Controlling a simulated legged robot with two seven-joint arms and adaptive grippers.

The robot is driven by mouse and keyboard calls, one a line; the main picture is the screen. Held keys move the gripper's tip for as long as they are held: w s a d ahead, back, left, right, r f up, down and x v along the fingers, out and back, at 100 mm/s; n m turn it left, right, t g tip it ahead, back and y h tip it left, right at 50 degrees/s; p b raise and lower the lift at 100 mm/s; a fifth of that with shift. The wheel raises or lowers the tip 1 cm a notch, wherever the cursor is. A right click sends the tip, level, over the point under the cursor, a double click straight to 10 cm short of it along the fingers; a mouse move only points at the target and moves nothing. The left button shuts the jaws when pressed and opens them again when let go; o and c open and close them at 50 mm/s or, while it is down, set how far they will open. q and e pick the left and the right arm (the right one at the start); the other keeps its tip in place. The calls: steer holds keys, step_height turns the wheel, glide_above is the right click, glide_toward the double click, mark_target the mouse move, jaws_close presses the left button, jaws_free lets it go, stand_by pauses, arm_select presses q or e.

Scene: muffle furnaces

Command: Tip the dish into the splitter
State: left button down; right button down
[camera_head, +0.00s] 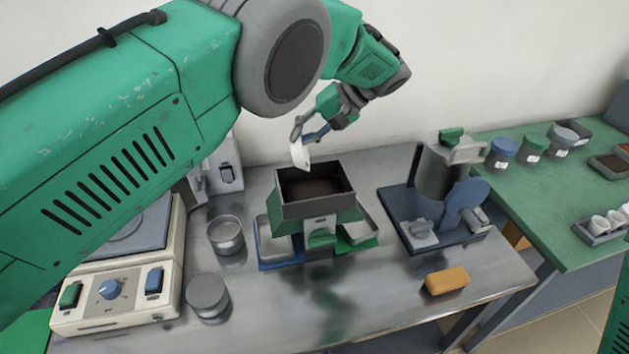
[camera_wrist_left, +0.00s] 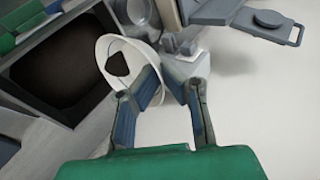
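The splitter stands mid-bench, with a grey open hopper (camera_head: 288,207) on a green body and pans at both sides. Dark brown shows inside the hopper. My left gripper (camera_head: 311,133) is above the hopper's back edge, its fingers on the rim of a small white dish (camera_head: 300,155). The dish is steeply tilted, apart from the hopper. In the left wrist view, the dish (camera_wrist_left: 104,50) is between the fingertips (camera_wrist_left: 165,82), with a dark patch inside it; whether this is material is unclear. The hopper (camera_wrist_left: 100,108) lies left of it there. My right gripper is out of view.
A grey machine on a blue base (camera_head: 400,212) stands right, with an orange block (camera_head: 446,280) in front. A green table (camera_head: 520,200) holds lidded jars.

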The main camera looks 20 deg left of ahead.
arm_select(q)
steer(key=shift+w+y+b, duration=0.4)
steer(key=shift+w+b, duration=0.1)
steer(key=shift+b, duration=0.4)
steer(key=shift+w+a+f+b, duration=0.1)
steer(key=shift+w+a+b, duration=0.05)
steer(key=shift+w+b, duration=0.6)
steer(key=shift+w+a, duration=0.15)
steer(key=shift+w, duration=0.35)
steer(key=shift+s, duration=0.1)
steer(key=shift+r, duration=0.2)
steer(key=shift+r+p, duration=1.85)
steer(key=shift+r, duration=0.65)
steer(key=shift+f, duration=0.1)
